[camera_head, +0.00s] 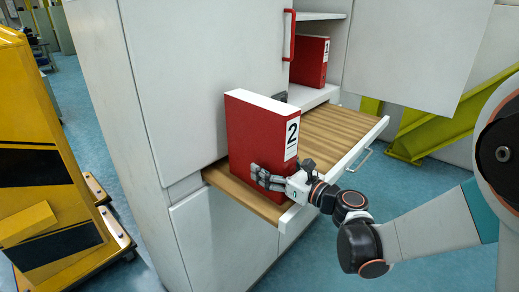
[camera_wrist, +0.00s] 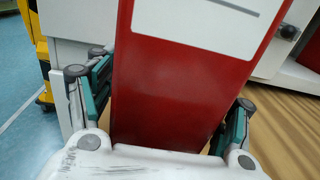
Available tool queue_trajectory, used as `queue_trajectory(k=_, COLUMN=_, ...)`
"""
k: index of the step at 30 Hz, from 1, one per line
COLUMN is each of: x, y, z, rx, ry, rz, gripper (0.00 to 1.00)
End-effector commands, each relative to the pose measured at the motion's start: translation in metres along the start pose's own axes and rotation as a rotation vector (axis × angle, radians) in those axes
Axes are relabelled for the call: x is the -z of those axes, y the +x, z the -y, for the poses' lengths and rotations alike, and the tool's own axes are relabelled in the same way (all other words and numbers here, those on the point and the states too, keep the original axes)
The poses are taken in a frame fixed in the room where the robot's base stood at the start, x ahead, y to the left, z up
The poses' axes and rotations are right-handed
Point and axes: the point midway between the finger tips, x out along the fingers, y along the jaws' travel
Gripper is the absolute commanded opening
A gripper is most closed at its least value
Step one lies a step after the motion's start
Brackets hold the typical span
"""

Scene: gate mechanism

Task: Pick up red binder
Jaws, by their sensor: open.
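A red binder (camera_head: 250,150) with a white label reading 2 stands upright on a pulled-out wooden drawer shelf (camera_head: 340,128). My gripper (camera_head: 272,180) is at the lower part of its spine, with one finger along the binder's left side. In the wrist view, my gripper (camera_wrist: 160,105) has its fingers on both sides of the red binder (camera_wrist: 180,85). The fingers are open, and a gap shows by the left one. I cannot tell whether the right finger touches the binder. The far ends of the fingers are partly hidden.
A second red binder (camera_head: 309,60) stands inside the white cabinet (camera_head: 190,70), behind the drawer. The cabinet has a door with a red handle (camera_head: 289,35). A yellow machine (camera_head: 45,150) stands at the left. The right part of the drawer shelf is bare.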

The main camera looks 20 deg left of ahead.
Motion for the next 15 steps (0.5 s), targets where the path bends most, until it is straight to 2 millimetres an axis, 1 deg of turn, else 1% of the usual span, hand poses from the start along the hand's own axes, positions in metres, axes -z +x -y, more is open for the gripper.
queue_trajectory(k=6, x=-0.0005, y=0.0010, z=0.0000, rx=0.000, ry=0.000, rz=0.000, gripper=0.73)
queue_trajectory(k=7, x=-0.0005, y=0.0009, z=0.0000, rx=0.000, ry=0.000, rz=0.000, gripper=0.71)
queue_trajectory(k=8, x=-0.0005, y=0.0009, z=0.0000, rx=0.000, ry=0.000, rz=0.000, gripper=0.64)
queue_trajectory(k=9, x=-0.0005, y=0.0009, z=0.0000, rx=0.000, ry=0.000, rz=0.000, gripper=0.55)
queue_trajectory(k=11, x=-0.0005, y=0.0009, z=0.0000, rx=0.000, ry=0.000, rz=0.000, gripper=0.42)
queue_trajectory(k=12, x=-0.0005, y=0.0009, z=0.0000, rx=0.000, ry=0.000, rz=0.000, gripper=0.33)
queue_trajectory(k=14, x=-0.0004, y=0.0008, z=0.0000, rx=0.000, ry=0.000, rz=0.000, gripper=0.19)
queue_trajectory(k=15, x=-0.0004, y=0.0008, z=0.0000, rx=0.000, ry=0.000, rz=0.000, gripper=0.10)
